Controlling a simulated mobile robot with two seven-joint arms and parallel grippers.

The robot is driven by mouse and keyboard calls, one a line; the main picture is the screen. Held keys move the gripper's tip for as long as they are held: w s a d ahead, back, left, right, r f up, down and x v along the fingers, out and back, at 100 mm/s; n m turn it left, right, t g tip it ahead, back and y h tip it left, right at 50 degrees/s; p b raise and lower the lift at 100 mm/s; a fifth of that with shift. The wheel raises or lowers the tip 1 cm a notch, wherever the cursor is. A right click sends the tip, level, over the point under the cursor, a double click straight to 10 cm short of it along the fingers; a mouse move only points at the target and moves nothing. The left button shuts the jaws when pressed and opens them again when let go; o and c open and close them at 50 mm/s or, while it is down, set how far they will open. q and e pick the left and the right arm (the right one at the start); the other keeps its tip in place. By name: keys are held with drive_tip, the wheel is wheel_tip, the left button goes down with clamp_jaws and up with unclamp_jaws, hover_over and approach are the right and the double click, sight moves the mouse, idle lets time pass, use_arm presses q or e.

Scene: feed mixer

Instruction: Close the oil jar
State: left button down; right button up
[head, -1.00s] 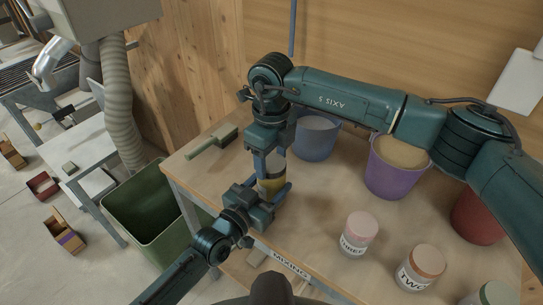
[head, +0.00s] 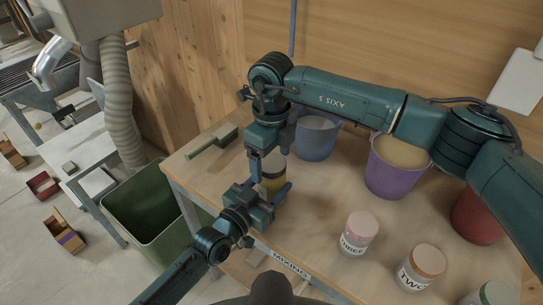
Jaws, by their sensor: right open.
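The oil jar (head: 272,184), a clear jar with yellow contents, stands near the left end of the table. My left gripper (head: 269,191) reaches in from the lower left with its fingers around the jar's lower body; whether they press on it cannot be told. My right gripper (head: 266,163) points down from above at the jar's top, with its fingers open. The jar's top is largely hidden by the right gripper, so I cannot tell how the lid sits.
A blue bucket (head: 316,142), a purple bucket (head: 391,178) and a red bucket (head: 476,222) stand behind. Lidded jars, one marked three (head: 356,240) and one marked two (head: 418,272), stand at front right. A green scoop (head: 213,139) lies at the left; a green bin (head: 150,212) stands beside the table.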

wheel_tip(320, 180, up, 12)
idle(0.5)
use_arm(q)
drive_tip(key=shift+c, duration=2)
unclamp_jaws()
drive_tip(key=b+v, duration=0.1)
drive_tip(key=v, duration=1.2)
use_arm(e)
drive_tip(key=shift+f, duration=0.45)
use_arm(q)
drive_tip(key=shift+s+a, duration=0.1)
drive_tip(key=shift+s, duration=0.05)
